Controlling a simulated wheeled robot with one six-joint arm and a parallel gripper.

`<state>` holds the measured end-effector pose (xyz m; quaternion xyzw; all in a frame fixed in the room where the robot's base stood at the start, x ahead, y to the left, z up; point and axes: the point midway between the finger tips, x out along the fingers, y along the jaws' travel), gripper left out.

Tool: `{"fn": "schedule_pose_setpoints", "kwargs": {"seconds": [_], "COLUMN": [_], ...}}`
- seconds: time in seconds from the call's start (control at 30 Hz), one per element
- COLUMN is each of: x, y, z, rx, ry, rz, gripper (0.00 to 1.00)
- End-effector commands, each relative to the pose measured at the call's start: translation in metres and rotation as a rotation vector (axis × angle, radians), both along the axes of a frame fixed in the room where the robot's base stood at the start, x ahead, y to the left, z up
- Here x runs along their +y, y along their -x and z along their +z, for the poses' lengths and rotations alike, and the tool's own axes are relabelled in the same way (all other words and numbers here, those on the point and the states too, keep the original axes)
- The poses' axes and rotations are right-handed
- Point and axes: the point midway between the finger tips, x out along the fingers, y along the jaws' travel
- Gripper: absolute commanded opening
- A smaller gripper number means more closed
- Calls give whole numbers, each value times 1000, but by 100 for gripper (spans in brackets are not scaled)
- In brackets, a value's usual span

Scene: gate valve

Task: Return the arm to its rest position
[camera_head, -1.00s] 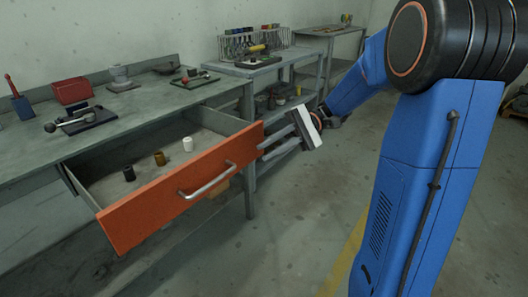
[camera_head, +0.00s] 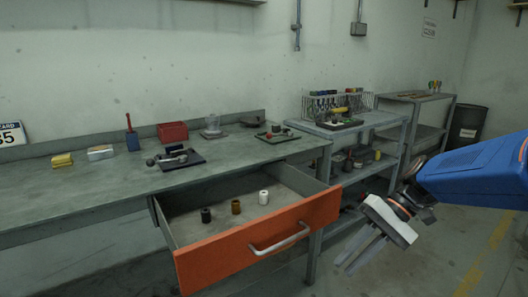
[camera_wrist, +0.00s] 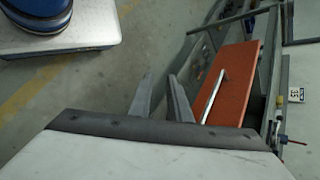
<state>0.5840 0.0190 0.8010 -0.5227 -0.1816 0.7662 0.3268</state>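My gripper (camera_head: 361,255) is at the right in the head view, in front of the bench and to the right of the open drawer. Its two grey fingers are apart with nothing between them; they also show in the wrist view (camera_wrist: 163,95). The blue arm link (camera_head: 475,172) reaches in from the right edge. The drawer's orange front (camera_head: 258,246) is pulled out, and its metal handle (camera_head: 279,238) is clear of my fingers. The orange front also shows in the wrist view (camera_wrist: 229,85), to the right of the fingers.
Three small cylinders, black (camera_head: 206,215), brown (camera_head: 236,207) and white (camera_head: 263,197), stand in the drawer. The workbench (camera_head: 95,190) holds a red bin (camera_head: 172,132) and tools. A shelf unit (camera_head: 365,124) stands behind my gripper.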

Motion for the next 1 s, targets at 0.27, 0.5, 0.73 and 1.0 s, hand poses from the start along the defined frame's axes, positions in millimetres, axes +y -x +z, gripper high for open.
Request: {"fn": "schedule_pose_setpoints", "kwargs": {"seconds": [0.27,0.5,0.73,1.0], "x": [-17,-42,-69,-87], "y": [48,74,88,94], "z": [-24,-38,-42,-40], "rx": [-176,-363,-568,-728], "ry": [276,487,660,770], "rz": [28,43,54,59], "gripper": [17,17,17,17]}}
